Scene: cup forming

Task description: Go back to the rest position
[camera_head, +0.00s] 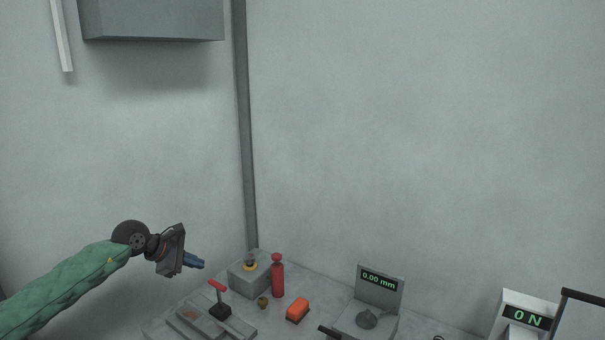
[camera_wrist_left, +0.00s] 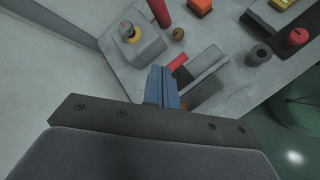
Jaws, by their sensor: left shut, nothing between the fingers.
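My left gripper (camera_head: 195,262) hangs in the air at the left of the head view, above the left end of the table and left of the items on it. Its blue fingers (camera_wrist_left: 162,86) are together with nothing between them in the left wrist view. My left arm in its green sleeve reaches in from the lower left. My right gripper is not in view.
The table (camera_head: 310,280) holds a grey box with a yellow-ringed knob (camera_head: 250,266), a red bottle (camera_head: 277,277), an orange block (camera_head: 297,310), a red-handled fixture (camera_head: 218,300), a gauge reading 0.00 mm (camera_head: 379,283) and a force display (camera_head: 527,317). A wall cabinet (camera_head: 152,20) hangs upper left.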

